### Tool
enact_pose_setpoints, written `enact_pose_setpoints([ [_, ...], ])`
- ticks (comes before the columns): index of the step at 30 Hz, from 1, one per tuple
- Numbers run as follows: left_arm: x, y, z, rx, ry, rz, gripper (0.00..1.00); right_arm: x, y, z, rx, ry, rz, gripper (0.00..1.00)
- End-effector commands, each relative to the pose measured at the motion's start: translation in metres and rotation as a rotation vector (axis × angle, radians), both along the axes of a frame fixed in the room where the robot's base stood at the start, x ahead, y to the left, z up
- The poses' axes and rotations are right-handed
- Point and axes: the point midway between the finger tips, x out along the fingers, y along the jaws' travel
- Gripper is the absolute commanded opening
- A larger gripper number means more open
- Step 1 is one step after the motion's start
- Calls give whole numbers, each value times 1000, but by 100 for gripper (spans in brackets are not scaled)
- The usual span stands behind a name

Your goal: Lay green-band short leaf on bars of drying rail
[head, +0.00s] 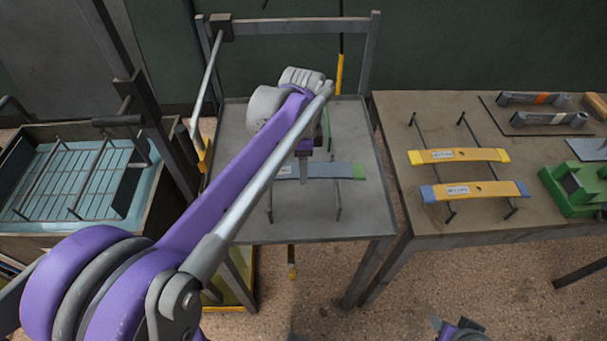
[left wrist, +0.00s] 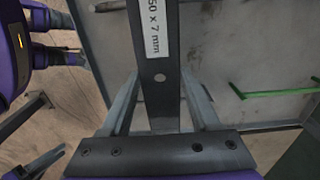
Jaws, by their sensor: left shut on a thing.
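The green-band leaf (head: 335,171) is a grey-blue flat strip with a green end (head: 359,171) and a white label. It lies crosswise over the two thin bars (head: 338,205) on the middle grey table. My left gripper (head: 305,165) comes down from above and is shut on the leaf near its middle. In the left wrist view, the leaf (left wrist: 160,95) with its label runs between my fingers. I cannot tell whether the leaf touches the bars. A purple and grey part of my right gripper (head: 460,329) shows at the bottom edge; its jaws are unclear.
The middle table (head: 240,225) has a raised frame at its back. At right, a bench (head: 400,215) holds a yellow-banded leaf (head: 460,156) and a blue-banded leaf (head: 475,191) on bars, plus a green device (head: 575,190). At left stands a bath with a wire rack (head: 75,180).

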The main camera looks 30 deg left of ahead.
Motion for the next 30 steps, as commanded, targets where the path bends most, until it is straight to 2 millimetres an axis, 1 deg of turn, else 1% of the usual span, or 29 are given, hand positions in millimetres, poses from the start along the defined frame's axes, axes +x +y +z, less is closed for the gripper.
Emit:
enact_pose_setpoints([
  [6,0,0,-26,0,0,0,0,0,0,-2,0,1,0,50],
  [9,0,0,-35,0,0,0,0,-1,0,-3,0,1,0,50],
  [19,0,0,-37,0,0,0,0,-1,0,-3,0,1,0,50],
  [30,0,0,-48,0,0,0,0,-2,0,-10,0,4,0,50],
])
